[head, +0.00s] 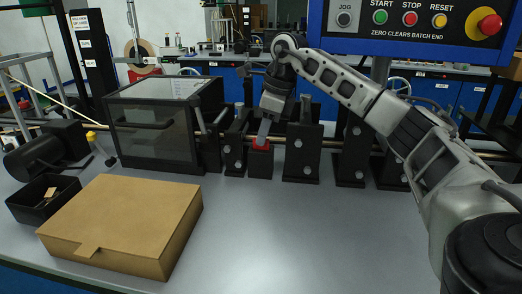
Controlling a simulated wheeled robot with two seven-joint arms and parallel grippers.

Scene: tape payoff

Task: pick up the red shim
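The red shim (260,146) shows as a small red piece at the top of a low black block (260,164), among the black stands in the middle of the table. My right arm reaches in from the right and bends down over it. My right gripper (263,136) points down with its fingertips right at the red shim. The fingers look like one narrow grey shape from here, so I cannot tell the gap between them or whether they grip the shim. My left gripper is not in view.
Black stands (302,150) on a rod crowd both sides of the shim. A dark clear-sided box (152,132) stands left. A cardboard box (125,220), a black bin (44,208) and a motor (48,148) sit front left. A button panel (415,22) hangs upper right. The front middle table is clear.

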